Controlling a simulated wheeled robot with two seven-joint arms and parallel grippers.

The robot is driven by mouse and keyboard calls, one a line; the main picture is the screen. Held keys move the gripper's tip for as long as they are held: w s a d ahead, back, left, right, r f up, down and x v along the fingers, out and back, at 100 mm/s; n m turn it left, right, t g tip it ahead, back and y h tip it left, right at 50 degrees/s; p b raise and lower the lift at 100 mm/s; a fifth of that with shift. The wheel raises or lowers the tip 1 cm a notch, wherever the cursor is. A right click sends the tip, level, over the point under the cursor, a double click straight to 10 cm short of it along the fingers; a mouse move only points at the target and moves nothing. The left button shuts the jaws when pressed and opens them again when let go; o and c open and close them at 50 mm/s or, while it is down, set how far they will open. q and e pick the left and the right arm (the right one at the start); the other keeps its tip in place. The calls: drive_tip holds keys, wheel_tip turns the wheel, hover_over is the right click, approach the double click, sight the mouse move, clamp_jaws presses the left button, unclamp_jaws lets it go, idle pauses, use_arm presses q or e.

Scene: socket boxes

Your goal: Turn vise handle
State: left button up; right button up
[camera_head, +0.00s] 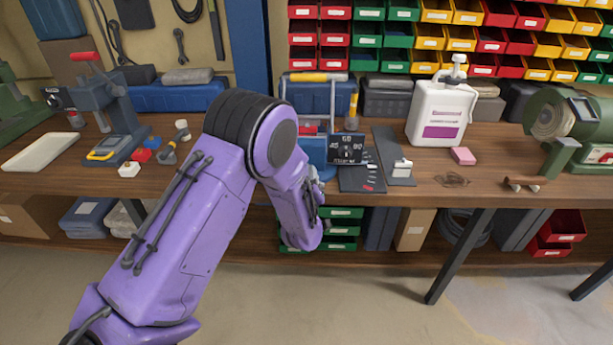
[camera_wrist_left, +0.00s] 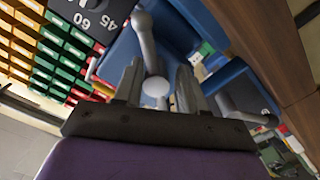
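The vise is blue, and part of its body (camera_head: 316,152) shows behind my left arm in the head view, at the bench's front edge. Its blue body also shows in the left wrist view (camera_wrist_left: 236,88). The vise handle (camera_wrist_left: 147,45) is a grey bar with a rounded knob at its near end. My left gripper (camera_wrist_left: 158,80) is open, with its two fingers on either side of the knob and a visible gap between them. In the head view my purple arm hides the gripper and the handle. My right gripper is in neither view.
A black number plate (camera_head: 347,150) stands beside the vise. A dark grey plate (camera_head: 393,158), a white jug (camera_head: 440,112) and a pink block (camera_head: 463,156) are to the right. A grey press (camera_head: 108,115) stands at left. Coloured bins (camera_head: 430,38) line the back.

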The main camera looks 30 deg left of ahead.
use_arm(q)
drive_tip(key=o, duration=0.5)
drive_tip(key=shift+o, duration=0.3)
drive_tip(key=shift+r, duration=0.1)
drive_tip(key=shift+w, duration=0.1)
drive_tip(key=b+v, duration=0.2)
drive_tip(key=v, duration=0.8)
drive_tip(key=shift+s, duration=0.25)
drive_tip(key=shift+c, duration=0.3)
